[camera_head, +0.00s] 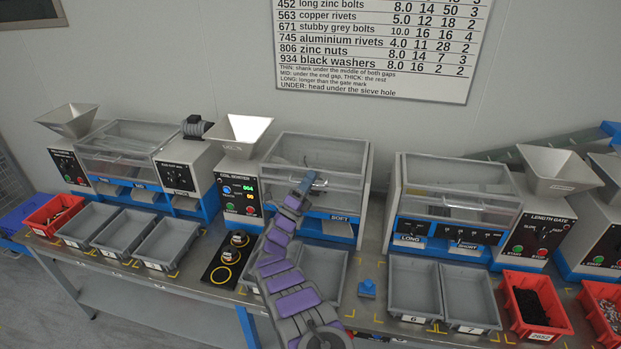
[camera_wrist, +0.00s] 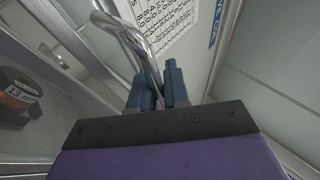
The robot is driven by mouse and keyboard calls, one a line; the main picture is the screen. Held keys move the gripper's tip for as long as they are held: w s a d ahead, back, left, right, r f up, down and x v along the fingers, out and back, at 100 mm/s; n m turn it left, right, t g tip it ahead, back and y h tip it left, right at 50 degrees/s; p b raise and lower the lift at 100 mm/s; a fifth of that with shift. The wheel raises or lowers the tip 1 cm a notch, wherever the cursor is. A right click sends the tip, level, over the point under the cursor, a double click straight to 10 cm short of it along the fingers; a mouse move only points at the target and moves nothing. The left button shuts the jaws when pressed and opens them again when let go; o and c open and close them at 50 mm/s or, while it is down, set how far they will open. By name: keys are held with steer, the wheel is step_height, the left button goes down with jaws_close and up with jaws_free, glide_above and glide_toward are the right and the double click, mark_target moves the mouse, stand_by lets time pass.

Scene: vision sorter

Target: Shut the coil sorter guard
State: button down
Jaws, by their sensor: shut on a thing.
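The coil sorter (camera_head: 246,196) is the middle machine, with a lit panel at its left. Its clear guard (camera_head: 338,182) is a see-through panel at the front of its housing. I cannot tell whether it is fully down. My gripper (camera_head: 306,181) is at the guard's front, left of its middle. In the wrist view, my gripper's blue fingers (camera_wrist: 160,88) are shut on a bent metal bar, the guard handle (camera_wrist: 146,52). My arm hides part of the sorter's front and the grey trays below.
Similar machines stand at the left (camera_head: 125,150) and right (camera_head: 455,200). Grey trays (camera_head: 415,285) and red bins (camera_head: 535,305) line the bench front. A black pad with two round pieces (camera_head: 228,262) lies left of my arm.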

steer(key=c, duration=1.2)
jaws_free()
steer(key=f, duration=0.2)
steer(key=a+f+n+y, duration=0.1)
steer(key=shift+s+f, duration=0.3)
steer(key=shift+d+r, duration=0.15)
steer(key=shift+r, duration=0.45)
steer(key=shift+r+m+h, duration=0.3)
steer(key=shift+r+m, duration=0.1)
steer(key=p+v, duration=0.1)
steer(key=v, duration=1.6)
steer(key=shift+a+f+p, duration=0.3)
steer(key=shift+a+p, duration=0.05)
steer(key=shift+p, duration=0.05)
steer(key=shift+s, duration=0.1)
